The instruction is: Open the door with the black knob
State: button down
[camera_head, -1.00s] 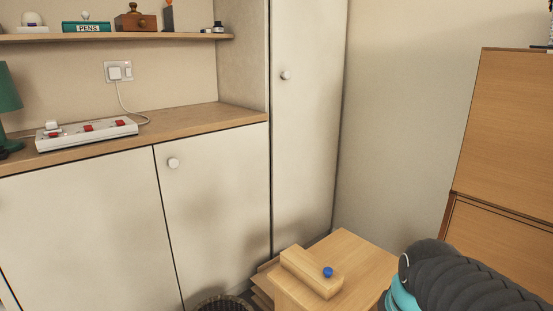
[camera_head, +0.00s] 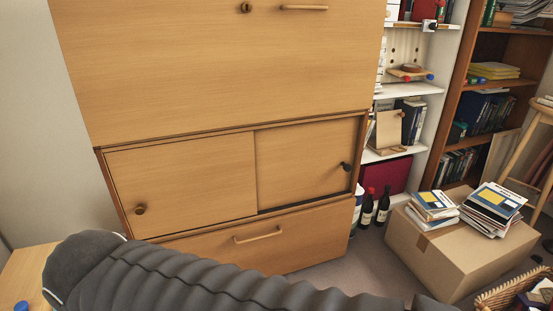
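The door with the black knob (camera_head: 300,160) is the right one of two wooden sliding panels in the middle of the bureau. Its black knob (camera_head: 346,166) sits near its right edge. The panel appears closed, with only a thin dark line along its lower edge. The left panel (camera_head: 185,180) has a brown knob (camera_head: 140,209) near its left edge. My dark ribbed arm crosses the bottom of the view, below and in front of the bureau. My gripper's fingers are not in view.
A drawer (camera_head: 265,245) with a bar handle lies below the panels. Right of the bureau stand bottles (camera_head: 375,208), white shelves and a cardboard box (camera_head: 445,258) topped with books. A wicker basket (camera_head: 505,290) is at the lower right. Some floor shows between bureau and box.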

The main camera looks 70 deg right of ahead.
aim_at(302, 161)
jog(key=z, duration=2.5)
jog(key=k, duration=0.35)
jog(key=z, duration=0.4)
jog(key=i, duration=0.9)
jog(key=u, duration=0.1)
